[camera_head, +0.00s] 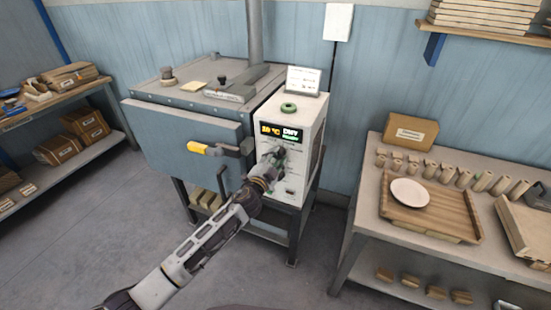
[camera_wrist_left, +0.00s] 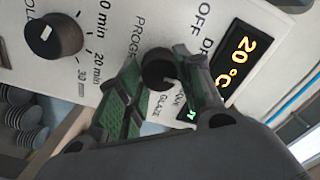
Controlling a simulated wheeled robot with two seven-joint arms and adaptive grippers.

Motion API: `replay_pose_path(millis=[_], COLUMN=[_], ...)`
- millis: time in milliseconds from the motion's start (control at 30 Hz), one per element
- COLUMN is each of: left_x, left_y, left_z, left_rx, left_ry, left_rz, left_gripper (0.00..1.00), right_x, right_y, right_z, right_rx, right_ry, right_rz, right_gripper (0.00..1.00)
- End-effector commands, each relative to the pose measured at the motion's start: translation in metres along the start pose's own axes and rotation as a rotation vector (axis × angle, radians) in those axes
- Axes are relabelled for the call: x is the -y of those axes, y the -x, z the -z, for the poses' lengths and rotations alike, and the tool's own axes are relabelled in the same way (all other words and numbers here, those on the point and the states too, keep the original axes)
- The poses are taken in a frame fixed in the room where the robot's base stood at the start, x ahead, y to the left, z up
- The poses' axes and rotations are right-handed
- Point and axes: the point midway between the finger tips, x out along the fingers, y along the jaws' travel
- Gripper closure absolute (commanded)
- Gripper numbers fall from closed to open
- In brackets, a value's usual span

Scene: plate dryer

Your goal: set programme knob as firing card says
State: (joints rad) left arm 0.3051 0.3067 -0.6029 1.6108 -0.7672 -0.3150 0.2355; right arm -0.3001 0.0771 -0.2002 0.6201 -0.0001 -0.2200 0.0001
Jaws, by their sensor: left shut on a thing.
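The dryer's white control box (camera_head: 307,117) stands right of its grey-blue door. My left gripper (camera_head: 273,160) is at the front panel. In the left wrist view its green-padded fingers (camera_wrist_left: 160,85) are shut around the dark programme knob (camera_wrist_left: 157,67), which they partly hide. Printed words such as OFF and GLAZE ring this knob; its pointer is not clear. The display (camera_wrist_left: 236,62) shows 20 °C, and in the head view the display (camera_head: 281,132) seems to read DRY beside it. A white card (camera_head: 303,80), probably the firing card, stands on the box; its text is too small to read.
A second knob (camera_wrist_left: 54,36), marked in minutes, sits beside the programme knob. The yellow door handle (camera_head: 204,149) is left of the gripper. A table at right holds a wooden tray (camera_head: 440,226) with a white plate (camera_head: 410,192). The floor in front is clear.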

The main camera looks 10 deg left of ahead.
Motion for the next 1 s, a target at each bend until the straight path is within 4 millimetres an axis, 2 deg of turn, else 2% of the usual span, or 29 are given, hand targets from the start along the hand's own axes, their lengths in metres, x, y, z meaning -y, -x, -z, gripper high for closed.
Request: replay_pose_path(millis=[500, 1000], left_x=[-0.0007, -0.0012], left_y=[0.0003, 0.0003], left_z=[-0.0003, -0.0003], left_rx=[0.0, 0.0], left_ry=[-0.383, -0.461], left_rz=[-0.002, -0.002], left_gripper=[0.88, 0.88], right_x=[-0.001, -0.0047], right_y=[0.006, 0.0069], right_z=[0.0006, -0.0001], right_rx=[0.0, 0.001], right_ry=[0.0, 0.002], right_rz=[-0.001, -0.005], right_gripper=[0.48, 0.48])
